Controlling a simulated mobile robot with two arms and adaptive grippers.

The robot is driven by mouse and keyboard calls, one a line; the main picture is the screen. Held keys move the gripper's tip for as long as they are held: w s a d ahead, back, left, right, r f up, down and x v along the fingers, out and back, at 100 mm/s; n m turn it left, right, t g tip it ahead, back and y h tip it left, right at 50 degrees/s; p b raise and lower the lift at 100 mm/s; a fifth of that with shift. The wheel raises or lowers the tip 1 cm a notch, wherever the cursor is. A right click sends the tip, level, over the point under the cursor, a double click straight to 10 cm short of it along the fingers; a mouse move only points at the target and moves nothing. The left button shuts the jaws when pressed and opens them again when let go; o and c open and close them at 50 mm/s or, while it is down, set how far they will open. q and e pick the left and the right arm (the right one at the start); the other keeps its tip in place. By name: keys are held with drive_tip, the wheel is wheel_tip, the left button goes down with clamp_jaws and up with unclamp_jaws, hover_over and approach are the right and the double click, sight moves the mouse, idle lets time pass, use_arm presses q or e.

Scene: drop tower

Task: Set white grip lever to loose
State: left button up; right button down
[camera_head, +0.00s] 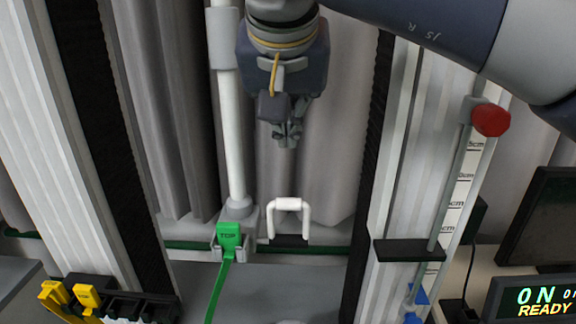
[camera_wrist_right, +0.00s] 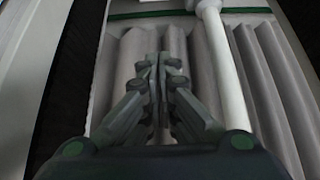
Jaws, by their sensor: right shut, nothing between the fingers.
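The white grip lever (camera_head: 289,206) is an upside-down U-shaped white handle at the lower middle of the head view, beside the base of a white vertical rod (camera_head: 232,140). My right gripper (camera_head: 287,136) hangs above the lever, clear of it, in front of the grey curtain. In the right wrist view its fingers (camera_wrist_right: 160,62) are together with nothing between them. The white rod also shows there, right of the fingers (camera_wrist_right: 222,70). The lever is not visible in the wrist view. My left gripper is in neither view.
A green tag marked TOP (camera_head: 229,236) sits at the rod's base with a green strap below it. Yellow clips (camera_head: 86,296) stand at lower left. A scale with a red knob (camera_head: 491,120) and a display reading ON, READY (camera_head: 543,300) are at right. Black-striped columns flank the middle.

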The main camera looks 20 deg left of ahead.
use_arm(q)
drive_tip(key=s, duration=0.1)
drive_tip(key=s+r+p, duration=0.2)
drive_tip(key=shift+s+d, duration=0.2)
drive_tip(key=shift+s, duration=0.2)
use_arm(e)
wheel_tip(320, 180, down, 9)
drive_tip(key=w, duration=0.1)
drive_tip(key=shift+a, duration=0.2)
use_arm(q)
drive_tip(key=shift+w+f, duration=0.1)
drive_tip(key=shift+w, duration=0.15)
use_arm(e)
drive_tip(key=shift+w+f, duration=0.1)
drive_tip(key=shift+w, duration=0.05)
